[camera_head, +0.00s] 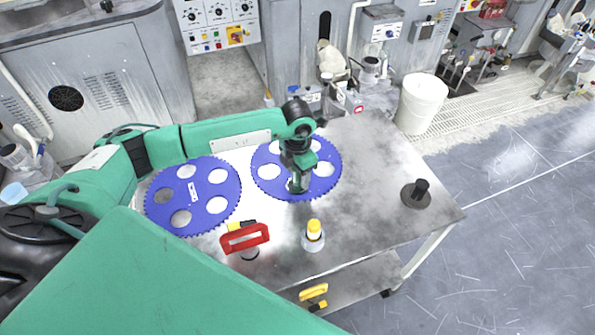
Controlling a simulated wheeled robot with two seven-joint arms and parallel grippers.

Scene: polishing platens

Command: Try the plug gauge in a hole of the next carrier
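Two blue toothed carriers with round holes lie flat on the metal table. One (178,207) is on the left and the other (264,159) is farther right. My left gripper (297,183) points down over the near part of the right carrier and hides part of it. Something small, dark and grey shows at its fingertips, at or just above the carrier. I cannot make out whether this is the plug gauge, whether it is in a hole, or how the fingers stand. My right gripper is not in view.
A dark disc with a knob (416,194) stands at the right. A white bucket (421,103) is beyond the table. The table's right half is mostly clear.

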